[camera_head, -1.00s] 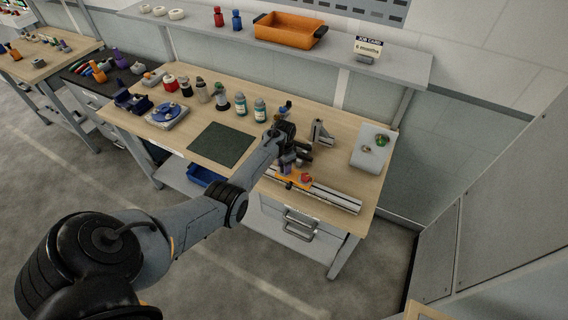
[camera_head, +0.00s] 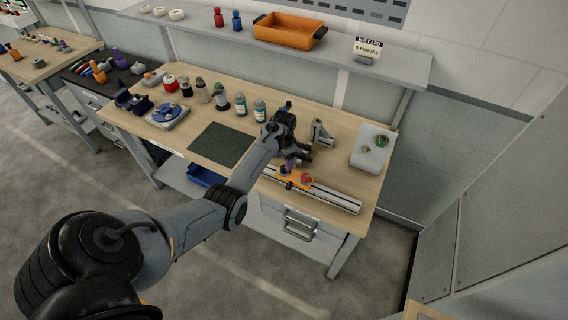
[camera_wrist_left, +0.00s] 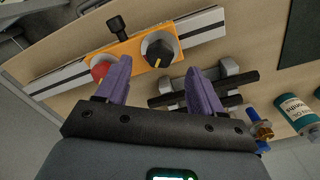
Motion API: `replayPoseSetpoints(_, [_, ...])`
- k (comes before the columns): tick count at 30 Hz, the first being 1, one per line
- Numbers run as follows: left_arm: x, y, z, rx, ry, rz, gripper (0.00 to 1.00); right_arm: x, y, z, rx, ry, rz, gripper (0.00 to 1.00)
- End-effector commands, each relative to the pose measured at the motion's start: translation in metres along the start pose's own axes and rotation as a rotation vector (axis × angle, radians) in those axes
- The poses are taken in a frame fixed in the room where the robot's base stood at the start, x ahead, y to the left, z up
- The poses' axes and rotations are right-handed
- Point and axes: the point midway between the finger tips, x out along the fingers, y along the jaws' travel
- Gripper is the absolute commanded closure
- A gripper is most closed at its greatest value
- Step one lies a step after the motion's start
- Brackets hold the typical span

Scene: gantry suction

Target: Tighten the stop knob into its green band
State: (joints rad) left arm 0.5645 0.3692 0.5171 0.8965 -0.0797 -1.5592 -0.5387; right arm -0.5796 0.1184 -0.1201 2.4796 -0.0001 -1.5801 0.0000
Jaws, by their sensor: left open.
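The orange stop block (camera_wrist_left: 140,52) sits across the silver rail (camera_wrist_left: 195,24) in the left wrist view. A black knob (camera_wrist_left: 161,46) with a pale yellow pointer line stands on the block. I cannot make out a green band. My left gripper (camera_wrist_left: 165,70) is open, its purple fingers apart and empty, with the black knob beyond the gap between the tips. In the head view the left gripper (camera_head: 290,163) hovers over the block (camera_head: 293,180). My right gripper is out of view.
Grey bracket parts with dark bars (camera_wrist_left: 205,90) lie close beside the right finger. A teal-labelled bottle (camera_wrist_left: 297,112) stands farther right. In the head view a dark mat (camera_head: 222,144) lies left of the arm, and a pale block (camera_head: 373,147) stands at the right.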

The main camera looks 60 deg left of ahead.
Motion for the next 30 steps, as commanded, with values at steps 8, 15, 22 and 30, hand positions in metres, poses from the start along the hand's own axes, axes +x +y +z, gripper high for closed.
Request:
replayPoseSetpoints(8, [-0.045,0.000,0.000,-0.001,0.002,-0.001,0.33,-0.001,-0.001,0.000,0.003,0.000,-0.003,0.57])
replayPoseSetpoints(15, [-0.063,0.000,0.000,-0.001,0.000,0.001,0.33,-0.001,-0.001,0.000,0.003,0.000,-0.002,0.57])
replayPoseSetpoints(22, [-0.065,0.000,0.000,0.000,0.000,0.000,0.33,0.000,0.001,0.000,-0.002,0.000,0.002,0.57])
replayPoseSetpoints(30, [-0.060,-0.002,-0.003,-0.045,0.015,-0.009,0.33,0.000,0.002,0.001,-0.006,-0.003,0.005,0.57])
